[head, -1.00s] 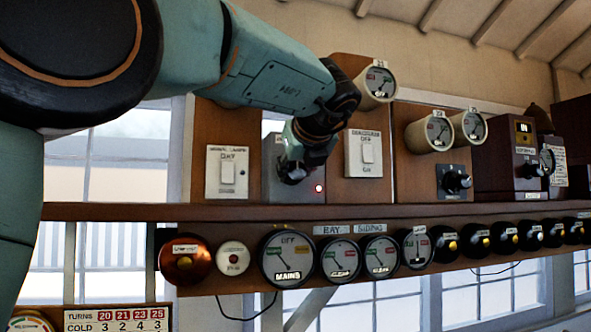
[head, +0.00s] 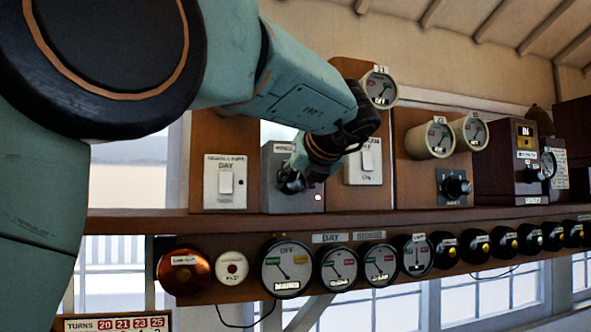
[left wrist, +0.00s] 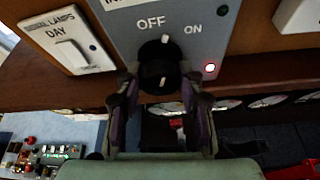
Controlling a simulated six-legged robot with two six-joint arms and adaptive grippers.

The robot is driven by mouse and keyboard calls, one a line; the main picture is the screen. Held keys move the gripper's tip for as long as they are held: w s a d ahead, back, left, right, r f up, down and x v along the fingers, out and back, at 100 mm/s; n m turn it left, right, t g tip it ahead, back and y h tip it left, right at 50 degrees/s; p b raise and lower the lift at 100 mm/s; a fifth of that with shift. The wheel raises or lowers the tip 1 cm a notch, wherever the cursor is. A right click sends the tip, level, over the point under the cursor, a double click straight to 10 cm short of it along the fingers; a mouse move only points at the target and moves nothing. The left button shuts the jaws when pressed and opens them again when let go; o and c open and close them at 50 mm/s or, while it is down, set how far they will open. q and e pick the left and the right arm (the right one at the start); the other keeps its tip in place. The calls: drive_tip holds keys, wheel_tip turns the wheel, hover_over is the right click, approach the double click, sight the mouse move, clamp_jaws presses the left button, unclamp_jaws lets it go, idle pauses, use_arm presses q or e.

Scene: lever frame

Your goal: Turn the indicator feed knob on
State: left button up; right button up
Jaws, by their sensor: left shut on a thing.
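The indicator feed box is a grey panel (head: 271,197) above the shelf; in the left wrist view its face (left wrist: 118,27) carries the words OFF and ON. Its black knob (left wrist: 160,54) has a white mark at the top, just right of OFF and left of ON. A red lamp (left wrist: 210,67) is lit beside the knob; a dark green lamp (left wrist: 222,10) sits above it. My left gripper (left wrist: 160,88) is shut on the knob, one finger at each side. In the head view my left gripper (head: 291,181) hides the knob. My right gripper is out of view.
A white DAY switch (head: 226,184) stands left of the box, and another white switch (head: 364,163) close on its right. The wooden shelf (head: 240,221) runs just below, with a row of dials (head: 287,267) under it.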

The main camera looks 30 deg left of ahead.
use_arm(q)
drive_tip(key=shift+f+m+g+y+p, duration=0.25)
drive_tip(key=shift+m+g+y+p, duration=0.3)
drive_tip(key=shift+m, duration=0.35)
drive_tip(key=shift+d+f+m+g+y, duration=0.15)
drive_tip(key=shift+m+g+y, duration=0.3)
drive_tip(key=shift+m, duration=0.65)
drive_tip(key=o, duration=1.2)
drive_tip(key=shift+r, duration=0.3)
